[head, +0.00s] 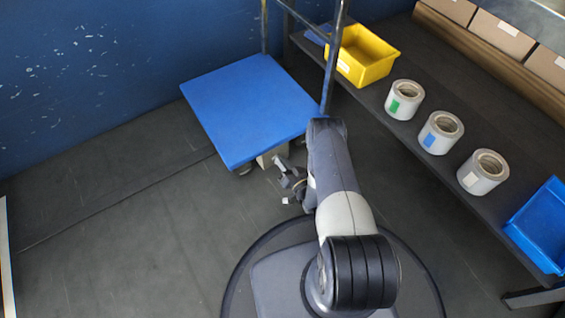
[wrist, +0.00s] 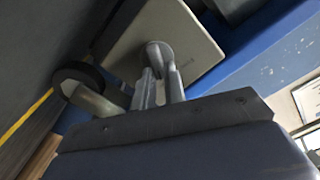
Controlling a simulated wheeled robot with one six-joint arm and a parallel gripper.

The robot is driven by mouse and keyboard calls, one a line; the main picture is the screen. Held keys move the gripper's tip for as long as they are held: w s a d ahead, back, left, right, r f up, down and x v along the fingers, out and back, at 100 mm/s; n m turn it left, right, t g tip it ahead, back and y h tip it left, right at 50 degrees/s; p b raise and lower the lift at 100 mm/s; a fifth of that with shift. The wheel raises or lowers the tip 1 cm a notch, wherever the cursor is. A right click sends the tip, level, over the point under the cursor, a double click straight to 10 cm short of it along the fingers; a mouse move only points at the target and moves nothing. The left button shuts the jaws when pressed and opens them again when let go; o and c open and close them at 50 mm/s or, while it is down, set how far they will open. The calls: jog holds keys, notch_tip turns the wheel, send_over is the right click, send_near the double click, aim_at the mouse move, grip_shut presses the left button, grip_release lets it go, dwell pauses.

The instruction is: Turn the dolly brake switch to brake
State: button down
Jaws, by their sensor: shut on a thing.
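The blue dolly (head: 245,105) stands on the floor at upper middle of the head view, by the blue wall. A beige brake plate (head: 272,157) shows under its near edge, and it fills the top of the wrist view (wrist: 195,38). A grey round-ended switch lever (wrist: 160,54) sits on that plate. My gripper (head: 287,172) is low beside the dolly's near edge. In the wrist view its two fingers (wrist: 160,78) are shut on the lever. The fingers hide part of the lever. I cannot read any brake marking on the plate.
A caster wheel (wrist: 80,78) is close to the left of my fingers. A dark shelf on the right holds a yellow bin (head: 362,58), several tape rolls (head: 440,133) and a blue bin (head: 543,225). The floor at left (head: 120,230) is clear.

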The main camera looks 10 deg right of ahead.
dwell(0.5)
jog(key=c, duration=1.5)
grip_release()
jog(key=shift+o, duration=0.2)
